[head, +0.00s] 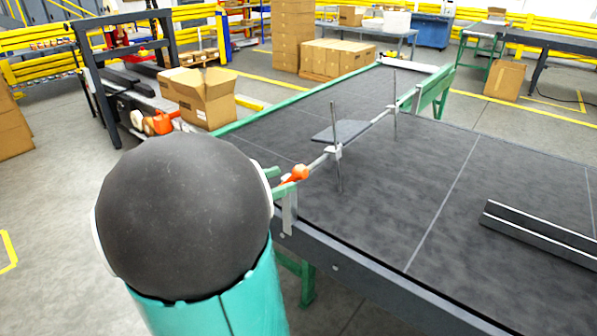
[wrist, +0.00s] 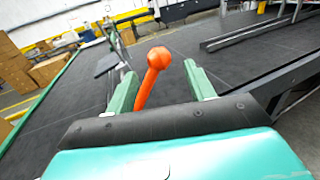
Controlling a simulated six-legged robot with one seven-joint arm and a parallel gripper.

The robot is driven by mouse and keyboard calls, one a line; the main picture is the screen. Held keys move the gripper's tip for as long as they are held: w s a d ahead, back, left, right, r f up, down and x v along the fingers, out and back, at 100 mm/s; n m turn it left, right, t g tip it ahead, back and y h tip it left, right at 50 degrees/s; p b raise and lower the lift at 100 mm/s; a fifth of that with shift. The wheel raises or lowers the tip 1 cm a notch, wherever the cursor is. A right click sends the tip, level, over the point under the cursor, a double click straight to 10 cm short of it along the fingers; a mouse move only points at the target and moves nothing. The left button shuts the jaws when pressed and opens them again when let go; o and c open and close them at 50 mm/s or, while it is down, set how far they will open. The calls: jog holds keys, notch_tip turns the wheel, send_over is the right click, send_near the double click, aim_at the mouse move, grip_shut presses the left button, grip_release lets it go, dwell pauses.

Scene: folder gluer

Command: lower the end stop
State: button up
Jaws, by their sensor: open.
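The end stop has a dark flat plate (head: 343,131) on a crossbar (head: 375,121) with thin upright rods, above the dark belt. The plate stands raised clear of the belt. An orange lever (head: 296,175) with a ball end sits at the crossbar's near end; it also shows in the wrist view (wrist: 149,85). My gripper (wrist: 160,70) is open, its two green fingers on either side of the lever. In the wrist view there are gaps between the fingers and the ball. In the head view my arm hides part of the gripper (head: 274,181).
The belt table (head: 440,200) has a dark raised rail (head: 540,232) at right. An open cardboard box (head: 205,98) and another orange handle (head: 158,123) are beyond my arm at left. The belt around the end stop is clear.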

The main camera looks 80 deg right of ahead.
aim_at(294, 175)
jog(key=x, duration=0.6)
jog(key=shift+s+d, duration=0.1)
jog(key=shift+d, duration=0.15)
grip_shut()
